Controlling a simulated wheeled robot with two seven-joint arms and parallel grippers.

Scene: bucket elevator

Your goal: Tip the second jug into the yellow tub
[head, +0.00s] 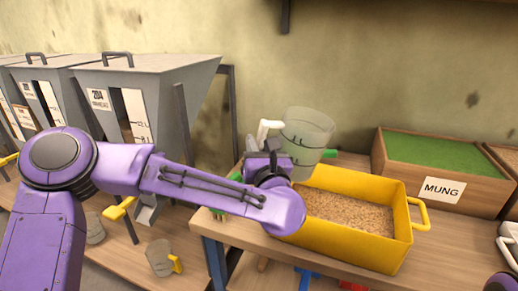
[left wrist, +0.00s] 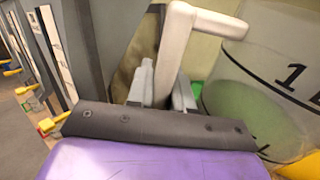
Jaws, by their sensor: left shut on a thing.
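A clear jug (head: 306,135) with black marks and a white handle (head: 268,128) is held just beyond the back left of the yellow tub (head: 405,222). The jug leans slightly. My left gripper (head: 262,163) is shut on the jug's handle. The left wrist view shows the white handle (left wrist: 175,50) between the fingers and part of the jug's wall (left wrist: 265,75) at the right. Green shows low in or through the jug; I cannot tell which. The tub stands on the bench and holds tan grain. My right gripper is not in view.
A wooden box labelled MUNG (head: 440,190) with a green top stands right of the tub. Grey hoppers (head: 150,85) stand at the left. A cup with a yellow handle (head: 160,258) sits on the lower surface. My left arm crosses the bench's front left.

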